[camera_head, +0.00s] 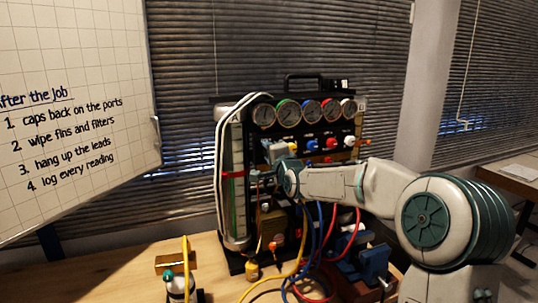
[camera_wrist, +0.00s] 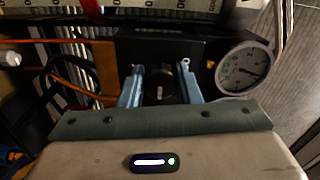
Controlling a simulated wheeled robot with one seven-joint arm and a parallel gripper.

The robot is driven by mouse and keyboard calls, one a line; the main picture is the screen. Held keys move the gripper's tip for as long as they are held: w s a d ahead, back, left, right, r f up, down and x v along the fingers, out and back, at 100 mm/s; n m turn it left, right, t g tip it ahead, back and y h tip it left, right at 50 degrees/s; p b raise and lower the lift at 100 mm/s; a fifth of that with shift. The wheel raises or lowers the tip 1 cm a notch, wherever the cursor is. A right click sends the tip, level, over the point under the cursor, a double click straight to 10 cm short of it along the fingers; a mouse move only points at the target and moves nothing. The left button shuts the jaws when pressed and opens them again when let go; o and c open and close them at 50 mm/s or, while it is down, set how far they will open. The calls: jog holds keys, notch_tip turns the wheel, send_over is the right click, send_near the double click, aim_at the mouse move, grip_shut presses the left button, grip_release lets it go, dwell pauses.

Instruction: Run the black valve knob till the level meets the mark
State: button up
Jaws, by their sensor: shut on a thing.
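The black valve knob (camera_wrist: 161,84) is between the two blue fingers of my gripper (camera_wrist: 160,90) in the wrist view. The gripper is shut on it. In the head view my gripper (camera_head: 268,178) reaches the rig's front from the right and hides the knob. The tall sight tube (camera_head: 237,205) stands at the rig's left side, with a green strip in it. A red band (camera_head: 233,174) crosses the tube and looks like the mark. The red band also shows at the wrist view's top edge (camera_wrist: 92,8). I cannot tell where the level stands against it.
A round dial (camera_wrist: 243,68) sits right of the knob. Several gauges (camera_head: 310,110) line the rig's top. Blue and red hoses (camera_head: 325,235) hang below my arm. A blue vise (camera_head: 373,262) and a small bottle (camera_head: 180,284) stand on the bench (camera_head: 120,275).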

dwell(0.3)
jog(key=o, duration=1)
jog(key=shift+c, duration=0.2)
jog(key=shift+s, duration=0.1)
jog(key=v, duration=1.3)
jog(key=shift+s+p, duration=0.3)
jog(key=shift+p, duration=0.15)
jog(key=shift+d, duration=0.15)
